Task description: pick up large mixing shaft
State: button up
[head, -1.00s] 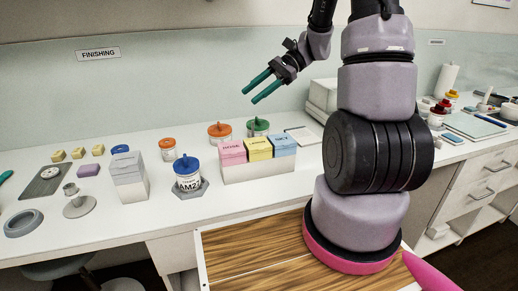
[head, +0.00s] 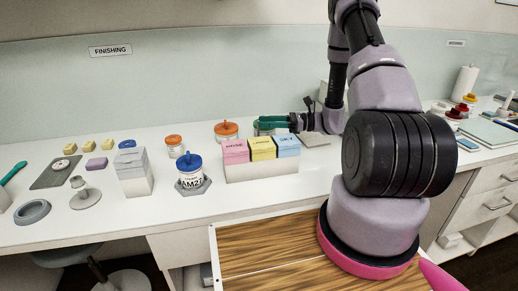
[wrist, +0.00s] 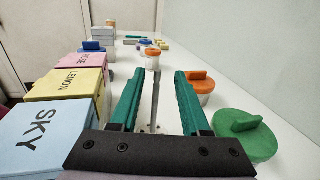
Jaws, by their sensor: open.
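In the head view my gripper (head: 262,122) is behind the colored boxes, pointing left. The rod cannot be made out there.
Pink, yellow and blue boxes (wrist: 38,132) stand close on the left in the wrist view. An orange-lidded jar (wrist: 199,86) and a green-lidded jar (wrist: 245,135) stand close on the right. A blue-lidded jar (head: 189,172) and a grey stand (head: 84,195) are farther left in the head view.

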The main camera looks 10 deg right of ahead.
jog(key=x, duration=0.6)
jog(key=shift+f, duration=0.2)
jog(key=shift+s+a, duration=0.1)
jog(key=shift+a, duration=0.05)
grip_shut()
dwell(1.1)
